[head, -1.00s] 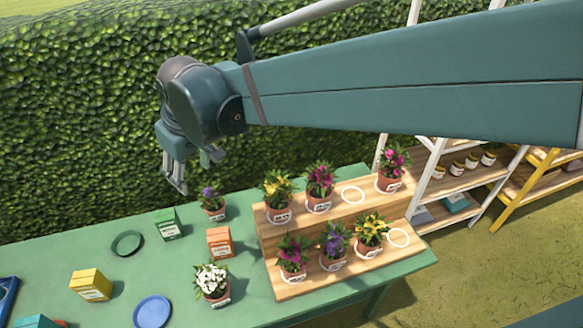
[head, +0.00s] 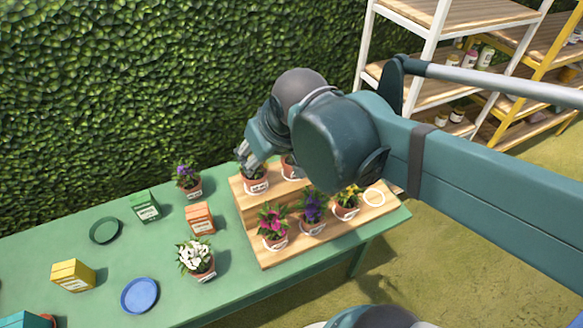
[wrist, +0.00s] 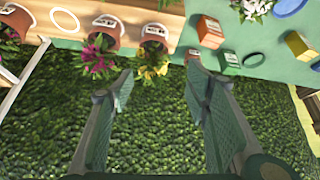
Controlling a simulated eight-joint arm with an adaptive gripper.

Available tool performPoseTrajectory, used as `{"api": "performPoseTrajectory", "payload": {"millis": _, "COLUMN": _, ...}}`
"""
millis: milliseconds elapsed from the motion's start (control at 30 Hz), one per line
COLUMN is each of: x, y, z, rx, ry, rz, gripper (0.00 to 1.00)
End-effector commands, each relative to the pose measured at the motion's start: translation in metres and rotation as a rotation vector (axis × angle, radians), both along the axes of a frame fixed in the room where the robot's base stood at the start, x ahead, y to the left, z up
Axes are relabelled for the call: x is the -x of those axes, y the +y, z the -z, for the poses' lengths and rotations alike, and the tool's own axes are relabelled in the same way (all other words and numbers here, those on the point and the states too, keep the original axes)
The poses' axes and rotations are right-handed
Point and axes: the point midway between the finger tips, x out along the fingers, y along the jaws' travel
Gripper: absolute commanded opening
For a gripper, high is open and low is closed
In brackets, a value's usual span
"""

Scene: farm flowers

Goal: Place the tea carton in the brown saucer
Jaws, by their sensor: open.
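Several cartons stand on the green table: a green one (head: 146,207), an orange one (head: 200,219) and a yellow one (head: 73,276). A teal one (head: 27,321) is cut off at the lower left. Their labels are too small to read, so I cannot tell which is tea. A dark green saucer (head: 105,231) and a blue saucer (head: 140,296) lie empty. I see no brown saucer. My gripper (head: 252,158) is over the back left of the wooden stand, near a yellow-flowered pot. In the wrist view, my gripper (wrist: 160,74) is open, with yellow flowers between or beyond its fingers.
The wooden stand (head: 258,228) holds several flowerpots, and my arm hides part of its back row. A white-flowered pot (head: 197,262) and a purple-flowered pot (head: 188,180) stand on the table (head: 60,239). A hedge rises behind; shelves (head: 440,55) stand at the back right.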

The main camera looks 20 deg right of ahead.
Motion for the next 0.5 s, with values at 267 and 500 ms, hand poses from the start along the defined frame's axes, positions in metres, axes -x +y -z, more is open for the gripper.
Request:
{"api": "performPoseTrajectory", "payload": {"millis": 267, "x": 0.036, "y": -0.04, "z": 0.018, "rx": -0.023, "ry": -0.046, "rz": 0.114, "gripper": 0.48}}
{"api": "performPoseTrajectory", "payload": {"millis": 500, "x": 0.049, "y": -0.053, "z": 0.026, "rx": -0.032, "ry": -0.064, "rz": 0.158, "gripper": 0.48}}
